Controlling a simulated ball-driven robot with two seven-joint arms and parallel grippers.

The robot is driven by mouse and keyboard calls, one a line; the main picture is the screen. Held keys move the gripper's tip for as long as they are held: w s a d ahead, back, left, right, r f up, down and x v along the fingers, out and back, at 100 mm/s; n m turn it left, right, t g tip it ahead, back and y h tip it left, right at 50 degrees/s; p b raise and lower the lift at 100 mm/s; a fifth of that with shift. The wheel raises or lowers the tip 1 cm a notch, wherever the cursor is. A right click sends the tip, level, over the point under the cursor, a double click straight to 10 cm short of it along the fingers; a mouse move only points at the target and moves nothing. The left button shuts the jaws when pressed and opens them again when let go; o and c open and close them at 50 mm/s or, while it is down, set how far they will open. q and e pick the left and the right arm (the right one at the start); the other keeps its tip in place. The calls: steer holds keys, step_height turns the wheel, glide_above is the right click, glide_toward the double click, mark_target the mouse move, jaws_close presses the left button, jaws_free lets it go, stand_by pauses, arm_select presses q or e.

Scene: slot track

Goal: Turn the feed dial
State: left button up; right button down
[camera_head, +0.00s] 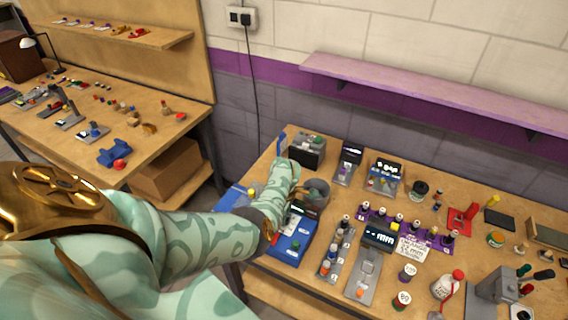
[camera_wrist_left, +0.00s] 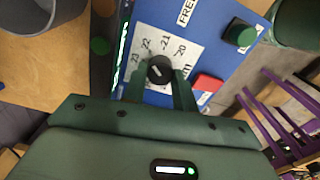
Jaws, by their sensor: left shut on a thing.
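The feed dial (camera_wrist_left: 158,70) is a small dark round knob with a white pointer mark in the left wrist view. It stands on a white scale plate (camera_wrist_left: 190,50) with printed numbers around 20 to 23. The plate is on a blue panel (camera_wrist_left: 228,62), part of the blue device (camera_head: 287,252) on the bench in the head view. My left gripper (camera_wrist_left: 160,80) has its two green fingers on either side of the dial and is shut on it. In the head view my left arm hides the dial and the fingertips. My right gripper is not in view.
A grey bin (camera_head: 317,190) stands behind the device. Gauges, bottles and blocks crowd the bench to the right. A shelf (camera_head: 430,85) juts from the wall.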

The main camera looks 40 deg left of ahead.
arm_select(q)
steer(key=shift+w, duration=0.1)
stand_by(0.5)
steer(key=o, duration=1)
steer(key=shift+r, duration=0.15)
step_height(320, 180, up, 7)
steer(key=p, duration=0.4)
step_height(320, 180, up, 9)
steer(key=p, duration=0.2)
steer(key=shift+p, duration=0.3)
